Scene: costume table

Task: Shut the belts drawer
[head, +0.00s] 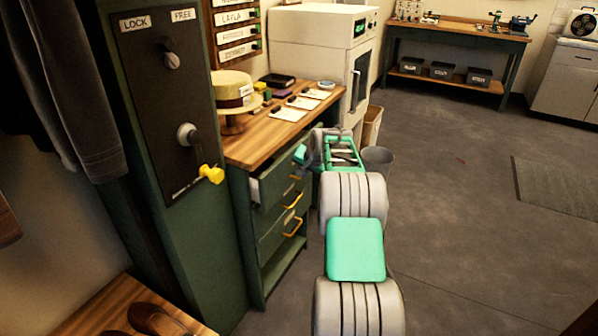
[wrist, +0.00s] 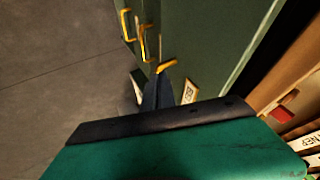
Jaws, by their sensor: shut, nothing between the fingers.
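A green drawer unit (head: 270,262) stands under a wooden top, with several yellow-orange handles on its front. Its top drawer (head: 272,187) is pulled part-way out. Drawer fronts and handles (wrist: 144,42) also show in the wrist view. I cannot read any drawer label, so I cannot tell by name which is the belts drawer. My gripper (head: 302,156) is at the upper front of the unit, close to the top drawer's front. In the wrist view its dark fingers (wrist: 158,82) are shut and empty, near the closest handle. I cannot tell whether they touch the drawer.
A straw hat (head: 232,88) and small items sit on the wooden top (head: 262,140). A tall green panel with a yellow knob (head: 211,174) stands at the left. A grey bin (head: 378,160) is behind my arm. Open floor (head: 460,220) lies to the right.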

